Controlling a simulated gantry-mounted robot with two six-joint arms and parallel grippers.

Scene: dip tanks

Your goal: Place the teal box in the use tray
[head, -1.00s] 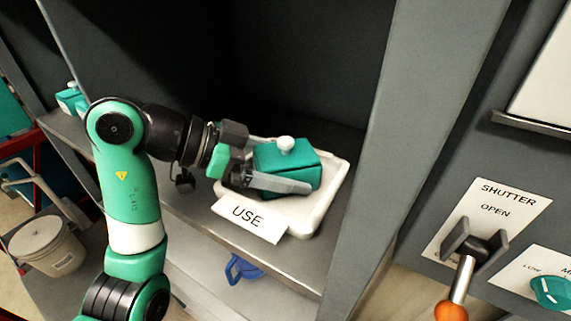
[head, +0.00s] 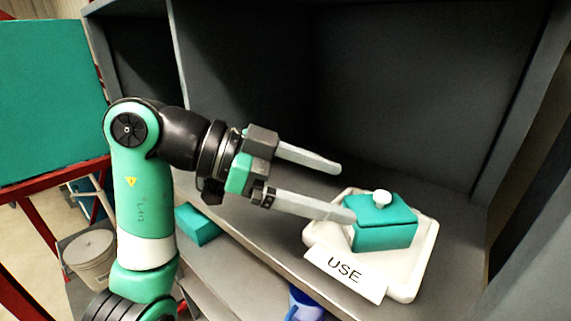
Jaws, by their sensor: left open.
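The teal box (head: 383,236) with a white knob on its lid sits upright in the white use tray (head: 408,284), inside a grey shelf bay. A white card reading USE (head: 344,271) is at the tray's front. My left gripper (head: 346,190) is open and empty, to the left of the box. Its two fingers point right. The nearer fingertip overlaps the box's left edge in the picture; I cannot tell whether it touches. My right gripper is not in view.
The grey shelf (head: 282,246) has bare room left of the tray. Another teal block (head: 197,224) lies left of the shelf's front edge. A blue object (head: 304,304) is below the shelf. A white bucket (head: 90,260) stands at lower left.

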